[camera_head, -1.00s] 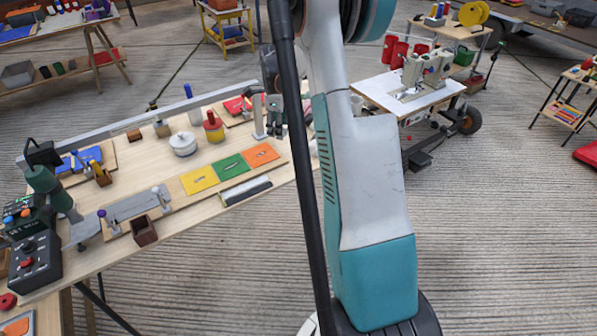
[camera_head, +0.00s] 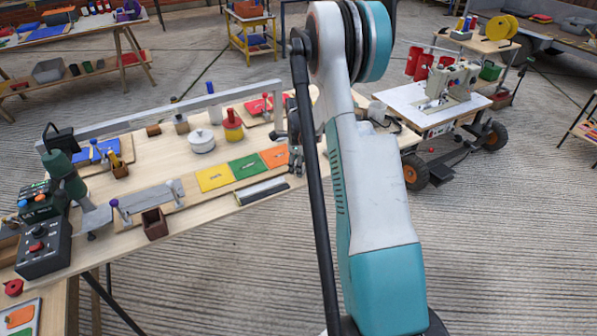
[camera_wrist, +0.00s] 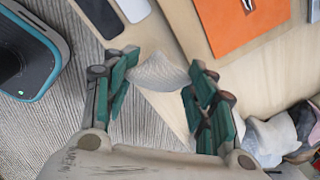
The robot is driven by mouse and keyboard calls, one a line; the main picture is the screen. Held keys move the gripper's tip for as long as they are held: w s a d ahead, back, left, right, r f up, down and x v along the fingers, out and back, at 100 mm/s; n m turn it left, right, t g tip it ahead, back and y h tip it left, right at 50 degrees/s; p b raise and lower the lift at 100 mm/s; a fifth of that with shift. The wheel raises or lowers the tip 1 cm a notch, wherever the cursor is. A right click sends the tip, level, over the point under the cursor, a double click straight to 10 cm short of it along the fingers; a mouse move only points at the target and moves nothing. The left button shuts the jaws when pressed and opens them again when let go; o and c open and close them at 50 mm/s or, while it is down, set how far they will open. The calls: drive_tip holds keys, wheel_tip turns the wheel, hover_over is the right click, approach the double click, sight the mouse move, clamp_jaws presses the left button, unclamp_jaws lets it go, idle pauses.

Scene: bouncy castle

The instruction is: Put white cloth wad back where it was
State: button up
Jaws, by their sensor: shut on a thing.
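The white cloth wad (camera_wrist: 160,72) is pale and wrinkled. In the wrist view it sits between the green fingertips of my gripper (camera_wrist: 158,78), which is shut on it. The wad appears above the wooden table's edge, with striped floor beside it. In the head view my gripper (camera_head: 296,158) is beside the orange square, at the table's right end, partly behind my arm. The wad cannot be made out there.
The wooden table (camera_head: 135,225) holds yellow, green and orange squares (camera_head: 274,157), a white pot (camera_head: 202,141) and a dark-topped strip (camera_head: 262,191). More pale cloth (camera_wrist: 275,137) lies at the wrist view's lower right. A sewing table (camera_head: 412,108) stands right of my arm.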

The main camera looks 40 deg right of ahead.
drive_tip(key=shift+f+b, duration=0.35)
drive_tip(key=shift+f, duration=1.05)
drive_tip(key=shift+f, duration=0.1)
drive_tip(key=o, duration=1)
drive_tip(key=shift+o, duration=0.2)
drive_tip(key=r+p, duration=0.1)
drive_tip(key=r, duration=0.3)
drive_tip(key=s+r+p, duration=0.1)
drive_tip(key=r, duration=0.3)
drive_tip(key=a+r+p, duration=0.1)
drive_tip(key=r, duration=0.3)
drive_tip(key=shift+s+p, duration=0.15)
drive_tip(key=shift+p, duration=0.25)
